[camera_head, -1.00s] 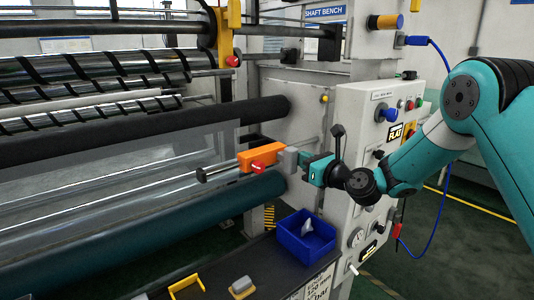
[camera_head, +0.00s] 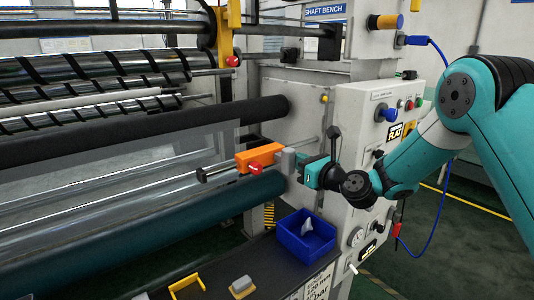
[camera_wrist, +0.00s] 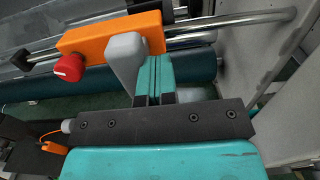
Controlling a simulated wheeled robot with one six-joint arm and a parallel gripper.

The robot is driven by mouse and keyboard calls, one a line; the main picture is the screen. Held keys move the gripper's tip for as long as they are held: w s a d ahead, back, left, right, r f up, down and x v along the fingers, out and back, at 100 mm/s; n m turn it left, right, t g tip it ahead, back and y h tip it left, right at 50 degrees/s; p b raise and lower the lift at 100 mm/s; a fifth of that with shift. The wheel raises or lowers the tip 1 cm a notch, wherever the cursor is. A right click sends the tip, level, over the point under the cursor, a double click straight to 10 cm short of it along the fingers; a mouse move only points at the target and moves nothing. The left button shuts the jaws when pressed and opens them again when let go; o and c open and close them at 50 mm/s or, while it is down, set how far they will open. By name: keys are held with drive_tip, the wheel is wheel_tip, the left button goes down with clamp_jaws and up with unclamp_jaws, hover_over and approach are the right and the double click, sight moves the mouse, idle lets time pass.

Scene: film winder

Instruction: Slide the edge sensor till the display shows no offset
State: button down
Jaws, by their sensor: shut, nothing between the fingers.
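The edge sensor is an orange block (camera_head: 259,156) with a red knob (camera_head: 256,168), on a metal rod beside the clear web. A grey block (camera_head: 288,160) stands at its right end. In the wrist view the orange block (camera_wrist: 110,36), red knob (camera_wrist: 69,67) and grey block (camera_wrist: 127,57) show at upper left. My gripper (camera_head: 302,159) is shut and empty at the right side of the grey block. In the wrist view its teal fingertips (camera_wrist: 154,62) are together and appear against that block; exact contact is unclear. I cannot make out an offset reading.
A black roller (camera_head: 150,133) lies above the sensor and a teal roller (camera_head: 130,228) below. The grey machine panel (camera_head: 360,120) with knobs and a FLAT plate (camera_head: 396,135) stands to the right. A blue bin (camera_head: 304,236) sits on the dark bench below.

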drive_tip(key=shift+s+a+p, duration=0.35)
drive_tip(key=shift+s+a, duration=0.25)
drive_tip(key=shift+a, duration=0.2)
drive_tip(key=shift+s+a+p, duration=0.3)
drive_tip(key=shift+s+a, duration=0.25)
drive_tip(key=shift+a, duration=0.2)
idle(0.9)
drive_tip(key=shift+w+d, duration=0.1)
drive_tip(key=shift+d, duration=0.05)
idle(0.5)
drive_tip(key=shift+w+d, duration=0.8)
drive_tip(key=shift+d, duration=0.35)
drive_tip(key=b, duration=0.6)
approach(289, 165)
drive_tip(key=shift+w+d, duration=0.35)
drive_tip(key=shift+d, duration=0.25)
drive_tip(key=shift+w+d, duration=0.4)
drive_tip(key=shift+d, duration=0.2)
